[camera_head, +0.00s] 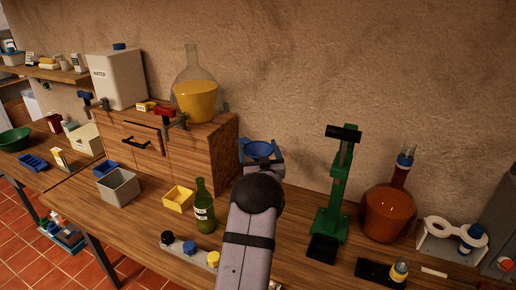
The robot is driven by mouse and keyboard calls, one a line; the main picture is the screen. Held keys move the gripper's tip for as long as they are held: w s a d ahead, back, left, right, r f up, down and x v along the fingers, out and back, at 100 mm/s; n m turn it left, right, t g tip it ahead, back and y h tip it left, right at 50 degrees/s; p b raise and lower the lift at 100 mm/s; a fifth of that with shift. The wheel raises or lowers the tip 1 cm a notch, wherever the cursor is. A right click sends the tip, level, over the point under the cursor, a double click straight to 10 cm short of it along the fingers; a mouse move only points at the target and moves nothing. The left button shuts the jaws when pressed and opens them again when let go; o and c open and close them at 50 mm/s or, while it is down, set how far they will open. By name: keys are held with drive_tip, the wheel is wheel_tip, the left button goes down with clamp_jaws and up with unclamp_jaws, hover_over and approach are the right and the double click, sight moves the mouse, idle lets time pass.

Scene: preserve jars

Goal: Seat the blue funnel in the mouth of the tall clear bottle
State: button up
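The blue funnel (260,149) shows as a round bowl in front of the wall, right of the wooden cabinet. My gripper (261,152) is beyond the dark rounded wrist of my arm, with a finger at each side of the funnel. It appears shut on the funnel, though the exact contact is too small to see. The funnel's spout and what is below it are hidden by my arm. I cannot pick out the tall clear bottle; the area behind my arm is hidden.
A green bottle (204,206) and a yellow bin (178,199) stand left of my arm. A green press (335,195) and a round red-brown flask (387,212) stand to the right. A big flask of yellow liquid (196,97) stands on the cabinet (184,150).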

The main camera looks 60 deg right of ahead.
drive_tip(key=o, duration=0.3)
drive_tip(key=shift+o, duration=0.2)
wheel_tip(320, 180, up, 10)
drive_tip(key=b, duration=0.3)
idle(0.5)
